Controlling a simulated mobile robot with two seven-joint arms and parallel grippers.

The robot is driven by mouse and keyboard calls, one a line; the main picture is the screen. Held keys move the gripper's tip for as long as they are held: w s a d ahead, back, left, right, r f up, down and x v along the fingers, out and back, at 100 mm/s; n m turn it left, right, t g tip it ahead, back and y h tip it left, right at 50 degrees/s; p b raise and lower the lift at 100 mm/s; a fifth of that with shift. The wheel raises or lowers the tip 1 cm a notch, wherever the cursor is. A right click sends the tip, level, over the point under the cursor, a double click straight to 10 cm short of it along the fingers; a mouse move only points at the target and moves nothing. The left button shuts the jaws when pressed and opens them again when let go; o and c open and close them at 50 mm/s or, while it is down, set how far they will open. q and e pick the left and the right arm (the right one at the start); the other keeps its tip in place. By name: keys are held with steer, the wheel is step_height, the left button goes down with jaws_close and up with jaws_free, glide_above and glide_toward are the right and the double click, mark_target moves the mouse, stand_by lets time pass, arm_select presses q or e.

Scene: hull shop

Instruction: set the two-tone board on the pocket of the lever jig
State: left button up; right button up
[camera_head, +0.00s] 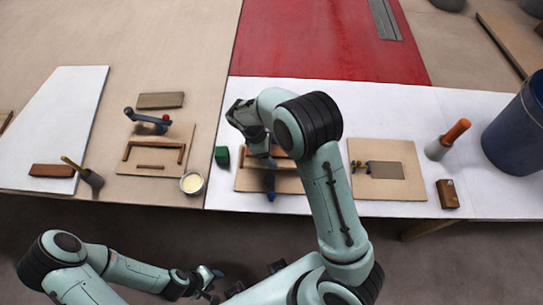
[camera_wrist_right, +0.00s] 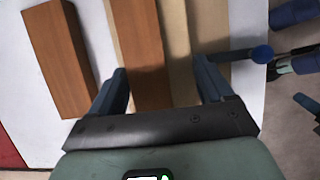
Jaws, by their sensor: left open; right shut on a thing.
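In the right wrist view, the two-tone board (camera_wrist_right: 140,55), part brown and part pale tan, lies between the two fingers of my right gripper (camera_wrist_right: 163,88), which is shut on it. In the head view this gripper (camera_head: 262,150) is over the middle jig, and my right arm hides most of it. That jig has a tan base (camera_head: 245,184) and a blue lever (camera_head: 271,188) at its near side; the lever (camera_wrist_right: 240,54) also shows in the wrist view. Whether the board touches the jig cannot be told. My left gripper (camera_head: 208,284) is open and empty, low in front of the table.
A brown block (camera_wrist_right: 60,60) lies beside the held board. A green block (camera_head: 222,156) and a cup (camera_head: 193,183) stand left of the jig. Another jig base (camera_head: 150,165) is further left, a board with a grey plate (camera_head: 387,170) to the right. A blue bin (camera_head: 515,130) stands far right.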

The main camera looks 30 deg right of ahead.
mark_target(272, 157)
step_height(272, 157, down, 3)
steer(key=shift+f, duration=0.15)
arm_select(q)
steer(key=shift+s+f, duration=0.1)
arm_select(e)
steer(key=shift+f, duration=0.2)
steer(key=o, duration=1.1)
arm_select(q)
steer(key=shift+f, duration=0.1)
arm_select(e)
steer(key=shift+r, duration=0.1)
steer(key=shift+r, duration=0.35)
arm_select(q)
steer(key=shift+w+r+p, duration=0.5)
steer(key=shift+w+r, duration=0.15)
steer(key=shift+r, duration=0.25)
arm_select(e)
steer(key=v, duration=1.1)
steer(key=shift+w+a+r, duration=0.1)
steer(key=shift+a+r, duration=0.05)
steer(key=shift+r, duration=0.1)
